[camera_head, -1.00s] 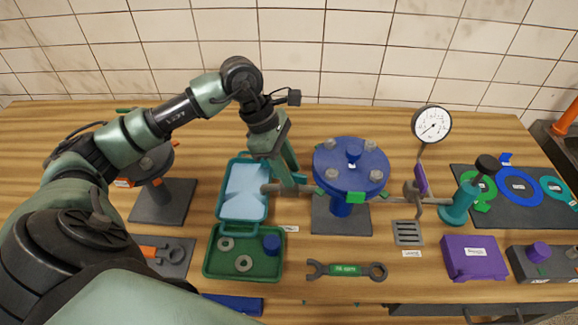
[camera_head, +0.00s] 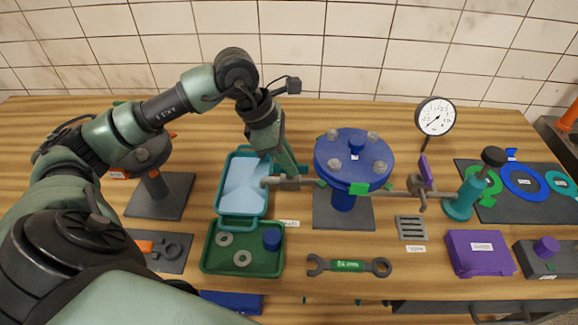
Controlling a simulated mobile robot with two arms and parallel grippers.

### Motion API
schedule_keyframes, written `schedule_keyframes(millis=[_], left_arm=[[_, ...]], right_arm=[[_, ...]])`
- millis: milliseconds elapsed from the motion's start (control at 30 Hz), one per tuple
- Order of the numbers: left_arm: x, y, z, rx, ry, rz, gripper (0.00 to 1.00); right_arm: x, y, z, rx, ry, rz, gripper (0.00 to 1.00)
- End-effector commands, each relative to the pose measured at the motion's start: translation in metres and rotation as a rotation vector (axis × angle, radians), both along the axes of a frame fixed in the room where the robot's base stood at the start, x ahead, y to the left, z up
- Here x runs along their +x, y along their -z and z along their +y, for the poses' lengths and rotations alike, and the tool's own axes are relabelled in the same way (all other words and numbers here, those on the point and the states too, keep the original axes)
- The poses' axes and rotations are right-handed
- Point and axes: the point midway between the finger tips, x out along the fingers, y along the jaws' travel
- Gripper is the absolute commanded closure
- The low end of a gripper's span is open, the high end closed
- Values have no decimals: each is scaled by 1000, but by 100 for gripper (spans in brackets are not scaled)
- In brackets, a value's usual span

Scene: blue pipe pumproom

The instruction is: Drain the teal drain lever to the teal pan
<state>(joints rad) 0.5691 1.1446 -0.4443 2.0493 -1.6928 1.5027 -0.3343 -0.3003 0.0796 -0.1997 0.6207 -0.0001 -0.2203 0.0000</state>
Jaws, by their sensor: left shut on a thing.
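The teal pan (camera_head: 224,205) stands left of the blue flanged unit, with a pale blue surface inside it. A grey pipe end (camera_head: 268,182) from the unit reaches to the pan's right rim. My left gripper (camera_head: 288,181) comes down from above at this pipe, between pan and flange. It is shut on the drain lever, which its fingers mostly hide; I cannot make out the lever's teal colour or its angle. The blue flange (camera_head: 352,160) with several bolts stands on a dark base plate. My right gripper is not in view.
A green tray (camera_head: 211,262) with rings and a blue cap sits in front of the pan. A wrench (camera_head: 347,266) lies at the front. To the right are a purple lever (camera_head: 426,172), a gauge (camera_head: 435,117), a teal valve post (camera_head: 462,200) and a purple box (camera_head: 481,254).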

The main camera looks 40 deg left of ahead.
Motion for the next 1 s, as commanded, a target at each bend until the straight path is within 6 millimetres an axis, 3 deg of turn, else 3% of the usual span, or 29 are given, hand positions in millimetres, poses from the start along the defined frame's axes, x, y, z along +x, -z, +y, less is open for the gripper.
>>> schedule_keyframes(millis=[300, 333, 400, 767, 1000], left_arm=[[-1, 1, 0, -1, -14, 5, 100], [-1, 1, 0, -1, -14, 5, 80], [-1, 1, 0, -1, -13, 6, 67], [-1, -3, 1, -1, -12, 3, 67], [-8, -35, 13, 1, -14, -2, 67]], right_arm=[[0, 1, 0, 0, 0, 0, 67], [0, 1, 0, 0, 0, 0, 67], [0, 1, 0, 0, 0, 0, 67], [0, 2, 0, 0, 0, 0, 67], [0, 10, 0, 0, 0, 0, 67]])
